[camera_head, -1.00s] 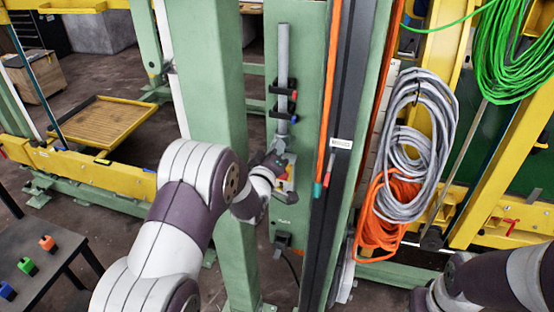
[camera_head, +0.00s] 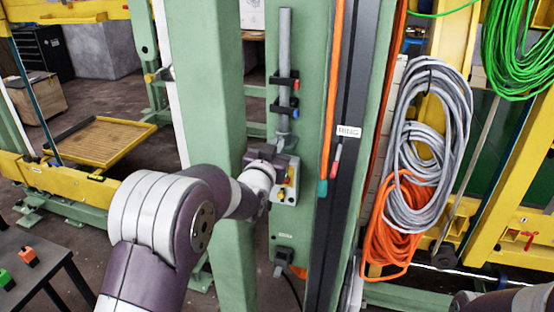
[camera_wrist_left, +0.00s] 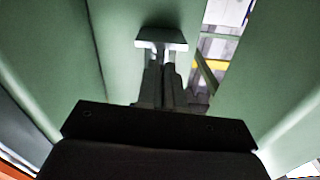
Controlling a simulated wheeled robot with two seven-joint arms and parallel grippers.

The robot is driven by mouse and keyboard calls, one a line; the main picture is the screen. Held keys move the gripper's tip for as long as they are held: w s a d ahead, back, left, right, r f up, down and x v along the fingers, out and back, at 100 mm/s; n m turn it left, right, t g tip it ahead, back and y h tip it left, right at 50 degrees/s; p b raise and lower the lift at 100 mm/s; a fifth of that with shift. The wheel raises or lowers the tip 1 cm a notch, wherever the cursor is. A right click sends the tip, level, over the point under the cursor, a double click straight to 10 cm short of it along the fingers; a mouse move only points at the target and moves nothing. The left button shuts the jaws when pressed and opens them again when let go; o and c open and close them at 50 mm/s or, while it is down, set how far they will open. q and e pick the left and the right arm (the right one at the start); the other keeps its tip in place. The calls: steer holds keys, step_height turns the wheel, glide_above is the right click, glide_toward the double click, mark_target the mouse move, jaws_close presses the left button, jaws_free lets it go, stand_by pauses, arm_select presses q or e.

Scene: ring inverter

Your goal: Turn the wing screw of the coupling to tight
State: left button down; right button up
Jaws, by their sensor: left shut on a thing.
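The coupling (camera_head: 285,138) is at the lower end of a grey vertical pipe, just above a small control box (camera_head: 285,193) on the green post. My left gripper (camera_head: 274,157) is at the coupling, beside the top of the box, with its arm reaching in from the lower left. It is shut on a small part that I take to be the wing screw; the wrist and jaws hide it in the head view. In the left wrist view a pale grey wide-topped piece (camera_wrist_left: 160,38) shows beyond the dark gripper body. My right gripper is out of view.
The grey pipe (camera_head: 285,50) is held by black clamps. Orange and dark vertical lines run right of it, with grey cable coils (camera_head: 420,130) and an orange coil (camera_head: 400,235) further right.

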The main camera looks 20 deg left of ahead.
arm_select(q)
steer(key=shift+r+m+b, duration=0.15)
steer(key=shift+m+b, duration=8.25)
steer(key=shift+b, duration=0.65)
steer(key=c, duration=1.3)
jaws_free()
steer(key=shift+d, duration=0.1)
steer(key=shift+s, duration=0.15)
steer(key=s, duration=0.4)
steer(key=s+b, duration=0.1)
steer(key=s, duration=0.3)
steer(key=s+b, duration=0.1)
steer(key=s, duration=0.3)
steer(key=shift+s+a, duration=0.25)
